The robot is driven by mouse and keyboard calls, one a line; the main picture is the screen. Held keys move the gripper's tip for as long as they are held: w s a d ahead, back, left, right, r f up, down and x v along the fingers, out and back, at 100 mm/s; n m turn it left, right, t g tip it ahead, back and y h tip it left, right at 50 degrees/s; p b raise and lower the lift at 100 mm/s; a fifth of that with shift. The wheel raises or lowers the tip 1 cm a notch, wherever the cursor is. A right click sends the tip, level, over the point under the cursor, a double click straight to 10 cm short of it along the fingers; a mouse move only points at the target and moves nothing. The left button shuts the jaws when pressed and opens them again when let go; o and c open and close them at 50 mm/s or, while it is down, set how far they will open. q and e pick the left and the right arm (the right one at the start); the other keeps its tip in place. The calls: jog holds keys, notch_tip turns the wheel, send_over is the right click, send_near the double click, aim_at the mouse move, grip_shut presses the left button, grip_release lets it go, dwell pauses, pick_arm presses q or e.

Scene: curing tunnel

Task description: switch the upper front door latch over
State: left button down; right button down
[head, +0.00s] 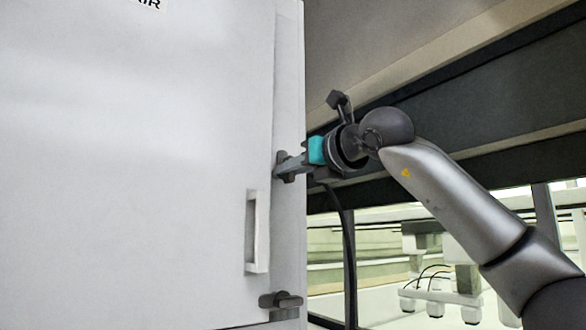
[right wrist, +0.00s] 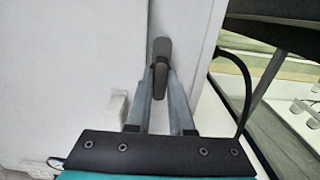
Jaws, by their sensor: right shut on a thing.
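The upper front door latch (right wrist: 161,52) is a dark grey handle on the edge strip of the white door (head: 140,150). In the right wrist view it stands roughly upright along the strip. In the head view the latch (head: 281,162) is partly covered by my gripper. My right gripper (head: 290,167) reaches it from the right, and in the right wrist view its two fingers (right wrist: 160,85) are closed on the latch's lower part. My left gripper is in neither view.
A lower latch (head: 281,300) lies roughly level near the door's bottom edge. A white recessed handle (head: 257,232) sits between the two latches, left of the edge. A black cable (head: 346,250) hangs right of the door. Behind it is an opening with pale equipment (head: 440,285).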

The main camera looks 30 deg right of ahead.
dwell(0.6)
jog(key=shift+n+p, duration=2.7)
jog(key=shift+n, duration=6.2)
jog(key=c, duration=0.8)
grip_release()
jog(key=shift+s, duration=0.15)
